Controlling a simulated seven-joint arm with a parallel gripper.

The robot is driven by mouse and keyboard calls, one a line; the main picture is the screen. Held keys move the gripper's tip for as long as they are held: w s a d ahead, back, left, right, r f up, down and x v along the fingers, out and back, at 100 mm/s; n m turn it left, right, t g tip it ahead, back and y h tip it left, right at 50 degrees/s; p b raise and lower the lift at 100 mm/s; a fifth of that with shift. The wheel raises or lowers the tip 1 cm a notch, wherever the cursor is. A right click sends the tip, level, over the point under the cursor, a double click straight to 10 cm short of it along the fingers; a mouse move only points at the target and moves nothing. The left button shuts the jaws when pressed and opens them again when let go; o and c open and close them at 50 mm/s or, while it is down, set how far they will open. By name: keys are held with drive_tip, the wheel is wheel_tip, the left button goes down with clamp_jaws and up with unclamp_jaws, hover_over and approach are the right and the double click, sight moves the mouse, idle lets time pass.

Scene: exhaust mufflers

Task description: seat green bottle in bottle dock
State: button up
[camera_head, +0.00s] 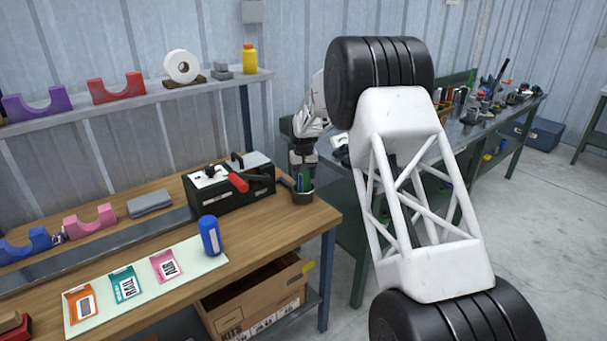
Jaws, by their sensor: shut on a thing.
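The green bottle (305,182) is small in the head view, near the far right corner of the wooden workbench. My gripper (303,164) points down from above and is shut on its upper part. The bottle looks upright. Its lower part is hidden by the rim of a dark round cup, which looks like the bottle dock (303,197). The bottle is at least partly inside the cup; I cannot tell whether its base touches the bottom.
A black box with a red handle (237,182) stands just left of the dock. The bench's right edge is close to the dock. A cardboard box (258,297) sits below.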

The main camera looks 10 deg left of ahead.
drive_tip(key=shift+f, duration=0.45)
drive_tip(key=o, duration=1.2)
drive_tip(key=shift+c, duration=0.2)
drive_tip(key=shift+r, duration=0.1)
drive_tip(key=shift+r, duration=3.75)
